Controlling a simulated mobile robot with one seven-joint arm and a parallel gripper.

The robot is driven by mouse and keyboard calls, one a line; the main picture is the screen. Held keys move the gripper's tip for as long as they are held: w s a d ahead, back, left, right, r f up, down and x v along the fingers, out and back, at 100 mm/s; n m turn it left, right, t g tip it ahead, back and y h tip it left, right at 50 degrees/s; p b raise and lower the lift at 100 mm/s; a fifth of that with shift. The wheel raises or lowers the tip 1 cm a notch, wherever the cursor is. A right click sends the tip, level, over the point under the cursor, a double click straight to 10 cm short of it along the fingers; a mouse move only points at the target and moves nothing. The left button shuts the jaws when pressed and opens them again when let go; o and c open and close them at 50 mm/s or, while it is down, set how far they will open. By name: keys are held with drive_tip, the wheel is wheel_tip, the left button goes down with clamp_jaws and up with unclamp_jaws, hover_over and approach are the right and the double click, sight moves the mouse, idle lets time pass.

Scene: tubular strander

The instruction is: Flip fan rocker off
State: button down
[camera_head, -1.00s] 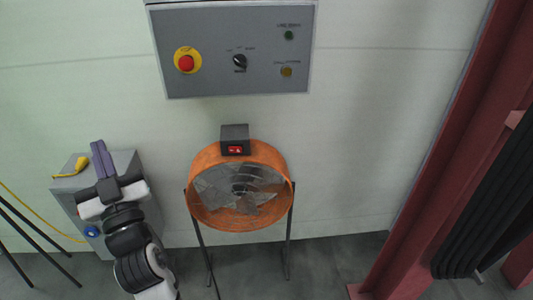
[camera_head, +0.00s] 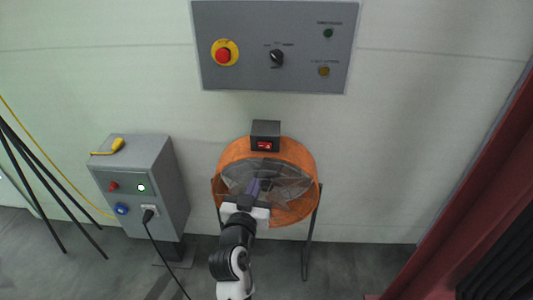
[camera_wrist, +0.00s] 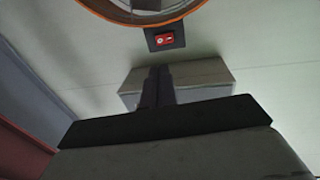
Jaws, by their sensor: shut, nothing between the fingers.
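The red fan rocker (camera_head: 264,146) sits on the front of a small dark box (camera_head: 266,128) on top of the orange drum fan (camera_head: 228,163). In the wrist view the rocker (camera_wrist: 165,39) shows red with white marks, below the orange fan rim (camera_wrist: 140,20). My gripper (camera_head: 254,184) is in front of the fan's guard, lower than the rocker in the picture and apart from it. Its fingers (camera_wrist: 157,84) are shut and empty, below the rocker in the wrist view. Which half of the rocker is pressed is too small to tell.
A grey control panel (camera_head: 300,75) with a red emergency stop (camera_head: 223,55) hangs above the fan. A grey cabinet (camera_head: 165,175) with a plugged-in cable stands left. A dark red column (camera_head: 470,190) is at right. Floor right of the fan is clear.

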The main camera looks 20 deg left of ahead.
sight(268, 147)
drive_tip(key=w+p, duration=0.1)
drive_tip(key=w, duration=0.3)
drive_tip(key=w+a+p, duration=0.1)
drive_tip(key=w, duration=0.4)
drive_tip(key=w+p, duration=0.2)
drive_tip(key=w, duration=0.2)
drive_tip(key=shift+w+a, duration=0.3)
drive_tip(key=shift+a, duration=0.1)
